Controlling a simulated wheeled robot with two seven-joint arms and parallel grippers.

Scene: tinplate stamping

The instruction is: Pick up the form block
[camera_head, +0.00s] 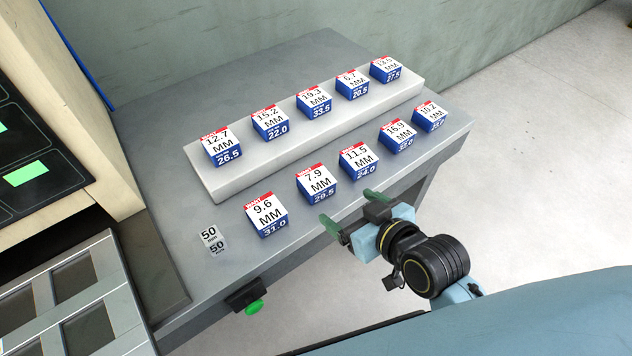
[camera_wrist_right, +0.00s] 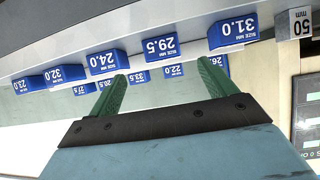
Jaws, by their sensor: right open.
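Several blue blocks with white and red top labels stand in two rows; I cannot tell which one is the form block. The front row includes the 31.0 block (camera_head: 266,216), the 29.5 block (camera_head: 316,186) and the 24.0 block (camera_head: 358,161). My right gripper (camera_head: 352,210) is open and empty, its green fingers at the table's front edge, apart from the blocks. In the right wrist view the open fingers (camera_wrist_right: 163,72) point toward the front row, with the 29.5 block (camera_wrist_right: 161,47) between and beyond their tips. My left gripper is not in view.
A pale raised step (camera_head: 215,188) carries the back row on the grey table (camera_head: 200,110). A small grey 50 mm block (camera_head: 212,240) stands at the front left. A green button (camera_head: 254,307) sits on the table's front side, and a slotted rack (camera_head: 105,285) is at left.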

